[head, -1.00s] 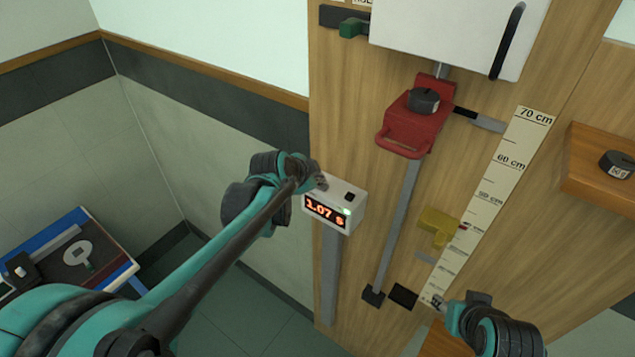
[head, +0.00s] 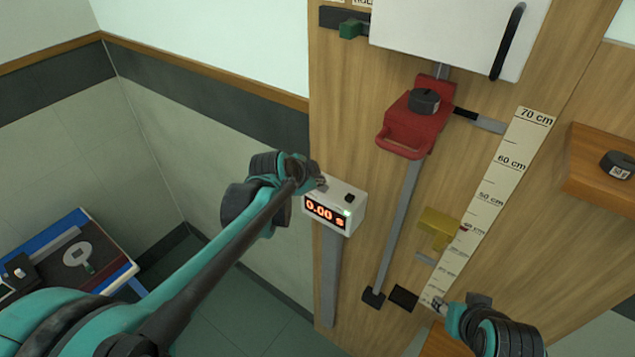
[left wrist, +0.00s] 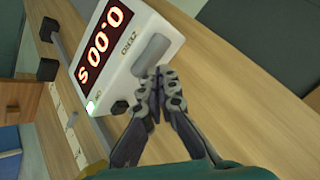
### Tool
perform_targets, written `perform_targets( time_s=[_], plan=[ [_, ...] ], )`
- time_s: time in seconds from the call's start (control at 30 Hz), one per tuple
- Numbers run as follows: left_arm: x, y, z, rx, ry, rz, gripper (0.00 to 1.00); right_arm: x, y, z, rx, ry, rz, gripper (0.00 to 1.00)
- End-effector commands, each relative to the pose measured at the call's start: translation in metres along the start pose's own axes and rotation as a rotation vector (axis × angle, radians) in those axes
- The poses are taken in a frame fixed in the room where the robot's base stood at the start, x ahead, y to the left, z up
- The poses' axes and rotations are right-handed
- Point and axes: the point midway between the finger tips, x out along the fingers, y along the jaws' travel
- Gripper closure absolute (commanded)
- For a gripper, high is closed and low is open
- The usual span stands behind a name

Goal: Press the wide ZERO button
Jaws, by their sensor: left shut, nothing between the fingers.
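The white timer box (head: 352,195) stands on a grey post against the wooden panel. Its red display (head: 325,213) reads 0.00 s, and a green light glows at its side. In the left wrist view, the wide grey ZERO button (left wrist: 152,54) lies on the box's top face beside the ZERO lettering. My left gripper (left wrist: 163,76) is shut and empty, its fingertips at the near end of the button, seemingly touching it. In the head view my left gripper (head: 318,182) partly hides the button. My right gripper (head: 440,304) is at the lower right, its jaw state unclear.
A small black button (left wrist: 120,107) is also on the box's top. On the panel are a red carriage (head: 408,120) with a black weight, a yellow block (head: 439,228) and a centimetre scale (head: 497,190). A blue-edged table (head: 105,235) stands at left.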

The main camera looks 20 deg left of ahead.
Motion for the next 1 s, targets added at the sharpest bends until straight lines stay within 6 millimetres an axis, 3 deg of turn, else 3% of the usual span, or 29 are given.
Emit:
perform_targets(
  time_s=[0.33, 0.8, 1.0],
  plan=[
    [-0.004, -0.003, -0.003, 0.0, 0.0, 0.0, 1.0, -0.003, 0.0, -0.002, 0.0, 0.0, 0.0, 0.6],
    [-0.038, -0.027, -0.027, 0.0, 0.0, 0.0, 1.0, -0.032, 0.0, -0.023, 0.0, 0.0, 0.0, 0.6],
    [-0.043, -0.031, -0.031, 0.0, 0.0, 0.0, 1.0, -0.035, 0.0, -0.025, 0.0, 0.0, 0.0, 0.6]
  ],
)
